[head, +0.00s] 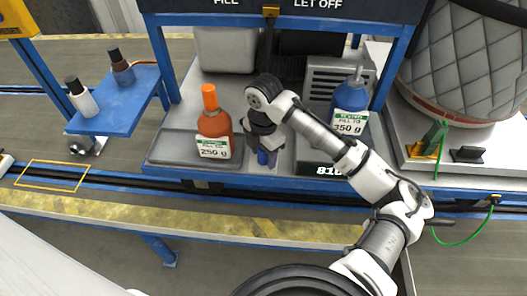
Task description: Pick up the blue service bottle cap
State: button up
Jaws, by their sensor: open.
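A small blue piece (262,157), which looks like the blue cap, shows just below my gripper on the front part of the station shelf. My gripper (266,151) points down over it and is open. The gripper body hides much of the area, and I cannot tell whether the fingers are around the blue piece or touch it. The blue service bottle (350,104) stands upright on a scale to the right, labelled 350 g, with a pale spout on top.
An orange bottle (214,130) labelled 250 g stands close left of my gripper. A blue side shelf (118,108) holds two small bottles. A black-topped scale and grey vented box (338,80) stand behind my arm. A yellow-striped rail (180,215) runs in front.

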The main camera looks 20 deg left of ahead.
jog(key=c, duration=1)
notch_tip(320, 180, up, 20)
jog(key=shift+b, duration=0.6)
